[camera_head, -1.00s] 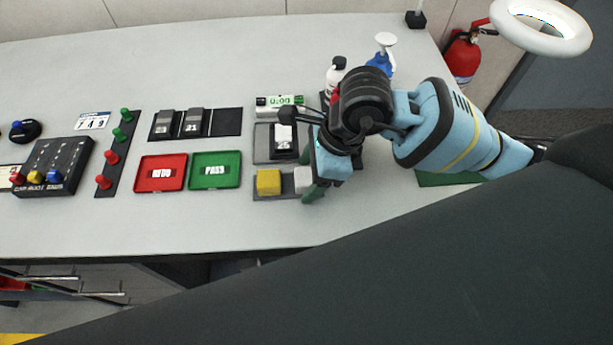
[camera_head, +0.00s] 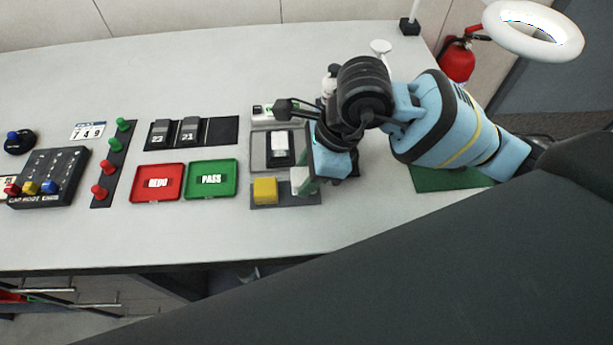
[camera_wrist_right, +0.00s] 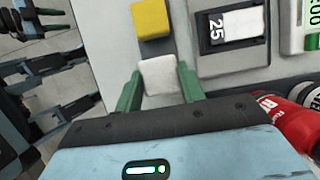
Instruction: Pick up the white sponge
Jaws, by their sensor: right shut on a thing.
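The white sponge (camera_wrist_right: 159,75) is between the two green fingers of my right gripper (camera_wrist_right: 157,86) in the right wrist view, with a finger against each side. In the head view the white sponge (camera_head: 299,180) shows beside the yellow sponge, partly hidden by my right gripper (camera_head: 306,178). I cannot tell whether it is clear of the dark tray (camera_head: 285,200) under it. The yellow sponge (camera_head: 265,190) sits on that tray, left of the white one; it also shows in the right wrist view (camera_wrist_right: 151,19). My left gripper is not in view.
A device marked 25 (camera_wrist_right: 235,26) lies in a grey tray behind the sponges. A red bottle (camera_wrist_right: 283,122) stands close to my right gripper. Red (camera_head: 157,183) and green (camera_head: 211,180) trays lie to the left. The front table strip is clear.

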